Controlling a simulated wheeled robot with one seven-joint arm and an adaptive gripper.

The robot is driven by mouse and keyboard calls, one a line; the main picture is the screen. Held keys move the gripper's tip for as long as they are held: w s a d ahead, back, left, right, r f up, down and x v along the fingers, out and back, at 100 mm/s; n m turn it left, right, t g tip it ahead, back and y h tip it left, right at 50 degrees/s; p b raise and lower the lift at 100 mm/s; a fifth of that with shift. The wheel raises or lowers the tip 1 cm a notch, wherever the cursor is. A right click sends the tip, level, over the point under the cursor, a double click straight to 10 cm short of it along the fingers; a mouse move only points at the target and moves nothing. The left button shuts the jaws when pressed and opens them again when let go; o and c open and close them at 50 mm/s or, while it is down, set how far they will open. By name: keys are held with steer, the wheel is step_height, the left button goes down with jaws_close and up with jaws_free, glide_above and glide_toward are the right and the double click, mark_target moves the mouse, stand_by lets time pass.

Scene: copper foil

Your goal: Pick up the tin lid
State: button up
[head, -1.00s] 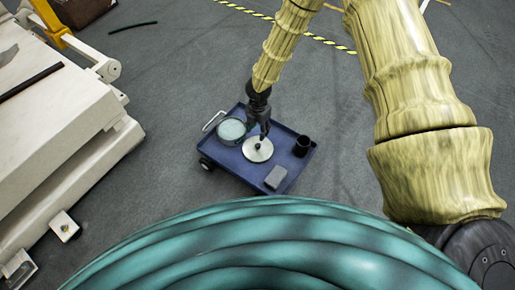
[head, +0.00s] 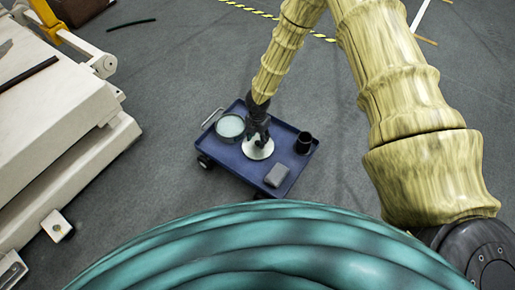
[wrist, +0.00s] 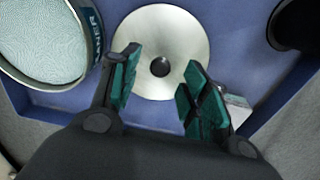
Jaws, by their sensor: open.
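The tin lid is a pale round metal disc with a dark knob at its centre; it lies on the blue cart in the head view (head: 258,151) and shows near the top middle of the wrist view (wrist: 165,35). My gripper (wrist: 157,88) is open and empty. Its green-padded fingers stand on either side of the lower part of the lid in the picture, with the knob (wrist: 160,67) between and just beyond the tips. In the head view my gripper (head: 257,137) is over the lid and hides part of it. The exact height above the lid is unclear.
The blue cart (head: 245,177) has a raised rim. It also holds a round tin (head: 230,127) to the left, a black cup (head: 304,142) to the right and a grey block (head: 276,175) in front. A pale machine (head: 70,130) stands at the left.

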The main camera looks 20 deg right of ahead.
mark_target(258, 144)
step_height(258, 144, down, 2)
steer(key=shift+f+b, duration=0.2)
steer(key=shift+b, duration=0.1)
jaws_close()
